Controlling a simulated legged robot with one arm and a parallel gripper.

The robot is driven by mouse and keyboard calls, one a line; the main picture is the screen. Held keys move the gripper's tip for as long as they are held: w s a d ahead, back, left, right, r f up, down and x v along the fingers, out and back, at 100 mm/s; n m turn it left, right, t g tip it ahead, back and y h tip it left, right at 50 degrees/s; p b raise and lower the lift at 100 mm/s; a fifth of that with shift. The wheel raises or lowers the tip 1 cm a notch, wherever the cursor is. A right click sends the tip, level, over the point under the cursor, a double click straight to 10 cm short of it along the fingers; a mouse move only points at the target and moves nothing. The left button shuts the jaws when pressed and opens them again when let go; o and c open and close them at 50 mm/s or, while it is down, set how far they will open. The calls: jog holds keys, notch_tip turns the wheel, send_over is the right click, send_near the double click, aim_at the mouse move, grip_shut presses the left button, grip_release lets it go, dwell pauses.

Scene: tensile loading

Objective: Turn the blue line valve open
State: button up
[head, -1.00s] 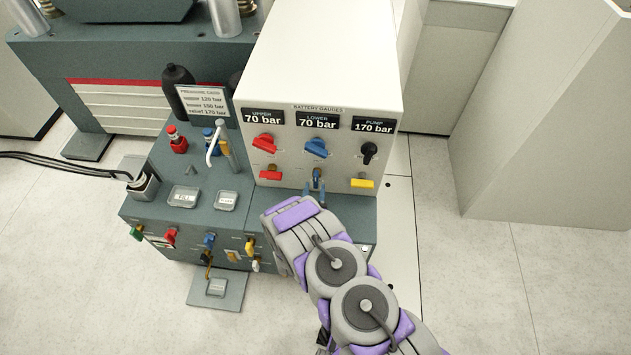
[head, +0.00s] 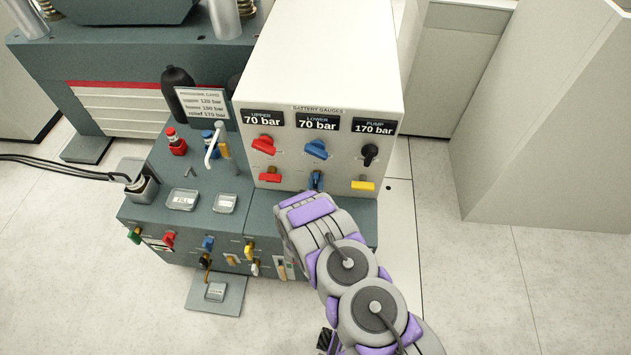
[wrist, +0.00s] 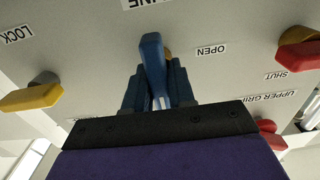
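The blue line valve has a blue handle (wrist: 152,66), seen up close in the wrist view beside an OPEN label. In the head view the valve (head: 317,180) sits low on the white gauge panel, below a larger blue lever. My gripper (wrist: 160,88) is at the valve, its dark blue fingers on either side of the handle. The handle stands between them, and whether both fingers press on it is not clear. In the head view my arm hides most of the gripper.
A red handle (head: 270,178) is left of the valve and a yellow handle (head: 363,185) right of it. Red (head: 263,144) and blue (head: 316,149) levers and a black knob (head: 370,153) are above. The grey ledge (head: 262,205) lies below the panel.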

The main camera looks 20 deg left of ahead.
grip_shut()
jog(key=n+p, duration=0.2)
jog(key=n, duration=0.1)
jog(key=shift+a+r, duration=0.1)
jog(key=shift+a, duration=0.1)
jog(key=n, duration=0.4)
jog(key=shift+s+a+n+p, duration=0.1)
jog(key=shift+n+p, duration=0.3)
jog(key=n, duration=0.6)
jog(key=f+n+b, duration=0.1)
jog(key=n, duration=0.3)
jog(key=shift+s+a, duration=0.15)
jog(key=shift+a, duration=0.1)
